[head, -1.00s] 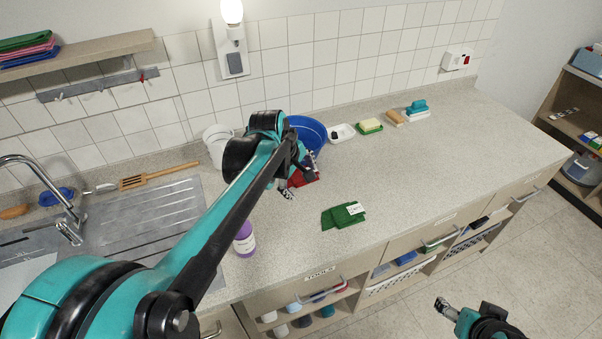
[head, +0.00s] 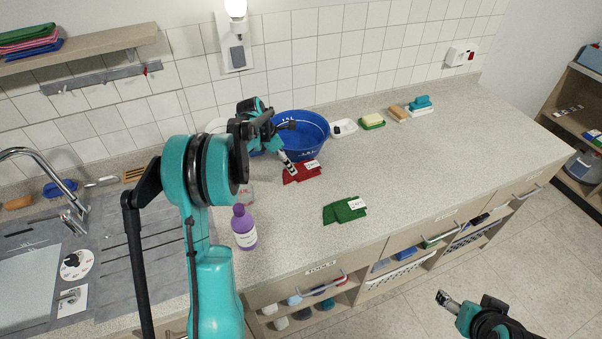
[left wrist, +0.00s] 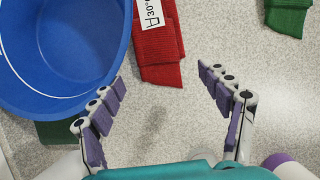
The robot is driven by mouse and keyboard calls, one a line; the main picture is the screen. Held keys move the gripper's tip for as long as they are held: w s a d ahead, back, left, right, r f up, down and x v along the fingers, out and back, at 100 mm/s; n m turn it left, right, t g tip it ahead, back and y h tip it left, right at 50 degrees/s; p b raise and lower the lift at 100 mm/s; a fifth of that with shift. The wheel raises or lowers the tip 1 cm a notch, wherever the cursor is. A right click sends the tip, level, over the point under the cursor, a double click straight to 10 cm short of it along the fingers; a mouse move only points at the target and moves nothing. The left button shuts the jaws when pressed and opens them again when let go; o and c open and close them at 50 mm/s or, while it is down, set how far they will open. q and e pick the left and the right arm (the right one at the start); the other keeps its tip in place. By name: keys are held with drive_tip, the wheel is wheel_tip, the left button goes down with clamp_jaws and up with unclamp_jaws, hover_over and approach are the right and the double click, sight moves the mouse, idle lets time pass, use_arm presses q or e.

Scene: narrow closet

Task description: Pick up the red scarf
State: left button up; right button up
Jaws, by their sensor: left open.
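The red scarf (head: 308,172) lies folded on the counter in front of the blue bucket, with a white label on top. It also shows at the top middle of the left wrist view (left wrist: 160,55). My left gripper (head: 287,162) is open and empty at the scarf's left side in the head view. In the left wrist view its spread fingers (left wrist: 162,90) point toward the scarf's near end, with bare counter between them. I cannot tell its exact height above the counter. My right gripper (head: 447,300) is far from the scarf, at the lower right; its finger gap is unclear.
The blue bucket (head: 314,144) stands close behind the scarf, near the left finger in the wrist view (left wrist: 60,55). A green folded cloth (head: 345,210) lies to the right and nearer. A purple bottle (head: 244,230) stands to the left. The right counter is mostly clear.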

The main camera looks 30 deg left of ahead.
sight(301, 171)
use_arm(q)
drive_tip(key=b+x, duration=0.1)
drive_tip(key=x, duration=0.5)
drive_tip(key=shift+f, duration=0.1)
drive_tip(key=c, duration=1)
